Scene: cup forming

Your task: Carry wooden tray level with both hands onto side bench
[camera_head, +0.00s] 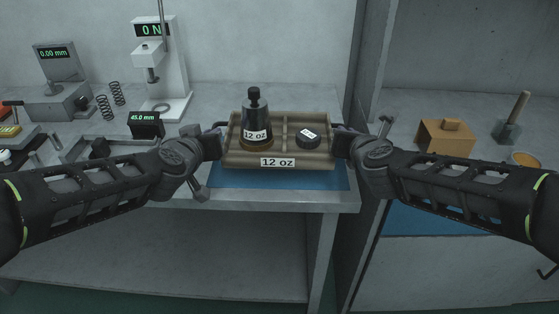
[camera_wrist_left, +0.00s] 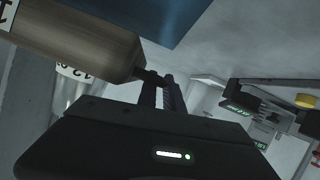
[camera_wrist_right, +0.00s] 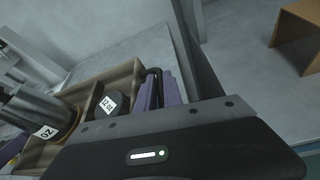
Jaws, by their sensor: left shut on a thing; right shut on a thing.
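The wooden tray (camera_head: 280,151) is at the middle of the head view, labelled "12 oz" on its front, above or on a blue mat (camera_head: 270,178). A dark punch-shaped tool (camera_head: 254,117) labelled "12 oz" stands in its left compartment. A short dark round piece (camera_head: 308,139) sits in its right compartment. My left gripper (camera_head: 220,131) is shut on the tray's left handle; the tray's side shows in the left wrist view (camera_wrist_left: 85,40). My right gripper (camera_head: 338,130) is shut on the right handle, beside the tray (camera_wrist_right: 128,80) in the right wrist view. The tray looks about level.
Gauges (camera_head: 146,122), a force stand (camera_head: 160,70) and springs stand left.

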